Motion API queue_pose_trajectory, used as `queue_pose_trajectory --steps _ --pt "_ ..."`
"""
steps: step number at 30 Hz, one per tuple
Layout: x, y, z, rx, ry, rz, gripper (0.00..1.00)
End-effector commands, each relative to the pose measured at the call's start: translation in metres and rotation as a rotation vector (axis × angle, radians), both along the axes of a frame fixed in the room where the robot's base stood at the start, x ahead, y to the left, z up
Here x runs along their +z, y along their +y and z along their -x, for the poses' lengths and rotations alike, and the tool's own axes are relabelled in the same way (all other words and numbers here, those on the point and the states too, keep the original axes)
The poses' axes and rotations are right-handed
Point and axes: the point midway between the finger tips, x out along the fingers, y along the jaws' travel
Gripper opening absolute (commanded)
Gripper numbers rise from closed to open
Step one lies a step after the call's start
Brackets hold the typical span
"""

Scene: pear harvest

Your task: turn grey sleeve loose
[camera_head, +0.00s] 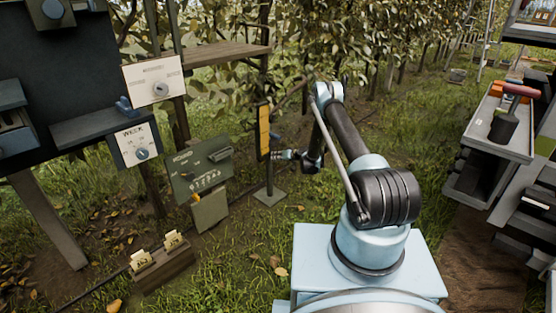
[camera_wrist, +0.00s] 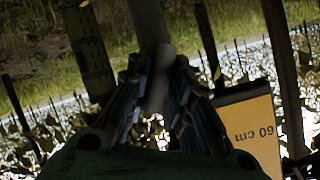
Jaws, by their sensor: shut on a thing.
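In the wrist view, a grey sleeve (camera_wrist: 159,68), a plain dull cylinder, stands between the two dark fingers of my gripper (camera_wrist: 160,82). The fingers press on it from both sides, near its end. A darker grey tube (camera_wrist: 147,22) runs on from it towards the top of the picture. In the head view, my gripper (camera_head: 279,154) reaches left to the thin post beside the yellow plate. The sleeve is too small and hidden there to make out.
A yellow plate (camera_head: 264,132) hangs at the post; the wrist view shows its "60 cm" mark (camera_wrist: 253,131) upside down, close right of my fingers. A green panel (camera_head: 202,172) stands left of the post. A shelf (camera_head: 213,54) is above.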

Motion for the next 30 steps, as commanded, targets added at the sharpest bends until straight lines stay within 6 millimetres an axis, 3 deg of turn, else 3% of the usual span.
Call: queue_pose_trajectory --steps 10,25,26,27,30 --pt "0.0 -0.0029 -0.0035 -0.006 0.102 -0.08 0.0" --pt "0.0004 -0.0043 -0.0032 -0.007 0.117 -0.09 0.0" --pt "0.0004 -0.0043 -0.0032 -0.008 0.117 -0.09 0.27" --pt "0.0003 -0.0044 -0.0031 -0.007 0.117 -0.09 0.36" --pt "0.0003 -0.0039 -0.0025 -0.006 0.118 -0.09 0.4"
